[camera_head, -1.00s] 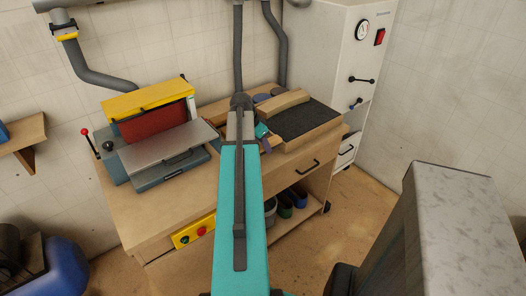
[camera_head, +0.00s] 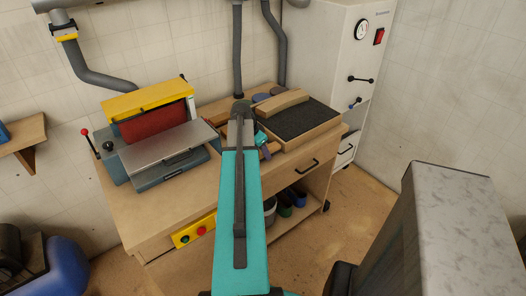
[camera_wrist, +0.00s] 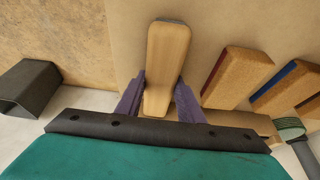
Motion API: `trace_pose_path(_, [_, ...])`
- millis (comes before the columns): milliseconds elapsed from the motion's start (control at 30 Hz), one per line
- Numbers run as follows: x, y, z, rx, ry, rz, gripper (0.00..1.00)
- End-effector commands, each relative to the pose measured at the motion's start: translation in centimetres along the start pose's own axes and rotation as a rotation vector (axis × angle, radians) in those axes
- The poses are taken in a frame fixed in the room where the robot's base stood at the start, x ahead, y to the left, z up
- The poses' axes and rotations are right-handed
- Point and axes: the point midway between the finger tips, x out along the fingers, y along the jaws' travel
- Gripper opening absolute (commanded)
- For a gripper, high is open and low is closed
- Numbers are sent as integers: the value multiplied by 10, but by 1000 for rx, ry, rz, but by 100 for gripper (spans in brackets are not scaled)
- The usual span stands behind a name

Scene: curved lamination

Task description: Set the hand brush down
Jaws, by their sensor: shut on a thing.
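The hand brush (camera_wrist: 168,55) shows in the wrist view as a pale wooden piece with a rounded end. My gripper (camera_wrist: 160,98) has its two purple fingers on either side of it and is shut on it. The brush is over the beige bench top, and I cannot tell whether it touches it. In the head view, my gripper end (camera_head: 262,139) is above the bench (camera_head: 150,215), left of the dark pad, mostly hidden behind my arm.
Cork blocks with a red stripe (camera_wrist: 230,77) and a blue stripe (camera_wrist: 286,87) lie right of the brush. A yellow-topped sanding machine (camera_head: 148,98) stands left. Front-left bench top is clear.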

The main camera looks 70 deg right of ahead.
Motion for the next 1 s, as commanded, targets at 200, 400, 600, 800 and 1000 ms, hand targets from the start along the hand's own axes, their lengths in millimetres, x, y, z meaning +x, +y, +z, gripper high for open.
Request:
trace_pose_path(200, [3,0,1,0,0,0,38])
trace_pose_path(400, [2,0,1,-1,0,0,53])
trace_pose_path(600, [2,0,1,-1,0,0,53])
trace_pose_path(800, [-4,-1,1,-1,0,-1,53])
trace_pose_path(1000, [-20,-1,1,-2,1,-2,53])
